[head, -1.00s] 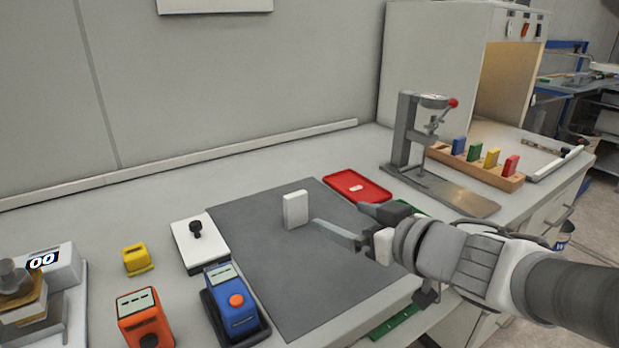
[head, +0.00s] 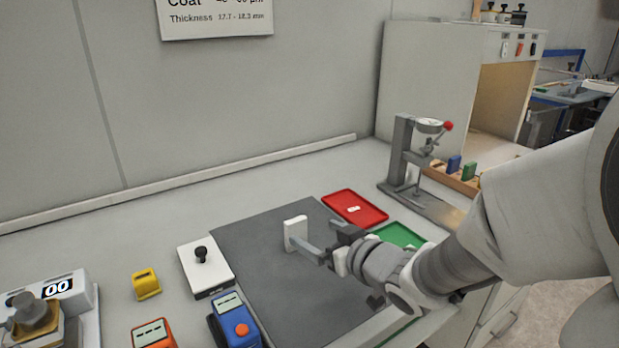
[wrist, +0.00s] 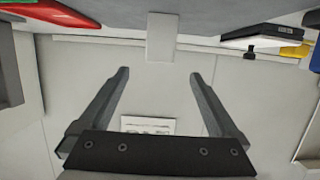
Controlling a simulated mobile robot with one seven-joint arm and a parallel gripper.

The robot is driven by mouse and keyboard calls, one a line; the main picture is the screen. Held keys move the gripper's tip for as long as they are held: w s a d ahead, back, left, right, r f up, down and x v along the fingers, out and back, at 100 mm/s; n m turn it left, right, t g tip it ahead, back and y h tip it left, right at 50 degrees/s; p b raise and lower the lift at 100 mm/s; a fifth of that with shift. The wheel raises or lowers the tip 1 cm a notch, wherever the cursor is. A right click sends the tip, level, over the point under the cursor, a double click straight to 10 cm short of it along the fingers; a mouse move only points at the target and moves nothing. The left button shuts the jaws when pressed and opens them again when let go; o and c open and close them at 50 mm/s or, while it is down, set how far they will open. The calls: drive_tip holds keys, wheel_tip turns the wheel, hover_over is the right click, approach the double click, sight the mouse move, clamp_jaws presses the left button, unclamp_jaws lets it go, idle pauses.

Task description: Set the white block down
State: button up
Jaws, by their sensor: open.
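The white block (head: 295,229) stands upright on the dark grey mat (head: 255,270), near the mat's far part. My gripper (head: 318,240) is open just to the right of the block, with one finger overlapping the block's lower part in the head view. In the wrist view, my gripper's fingers (wrist: 159,73) are spread apart with nothing between them. The white block (wrist: 162,38) shows there beyond the fingertips, lined up with the gap. I cannot tell whether a finger touches the block.
A red tray (head: 355,208) and a green tray (head: 398,235) lie right of the mat. A white plate with a black knob (head: 205,268), a blue device (head: 236,322) and a yellow block (head: 145,284) are on the left. A metal stand (head: 402,155) is behind right.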

sight(298, 224)
drive_tip(key=b+x, duration=0.1)
drive_tip(key=x, duration=0.8)
drive_tip(key=shift+w+a+f+b, duration=0.15)
drive_tip(key=shift+f+b, duration=0.05)
drive_tip(key=shift+b, duration=0.2)
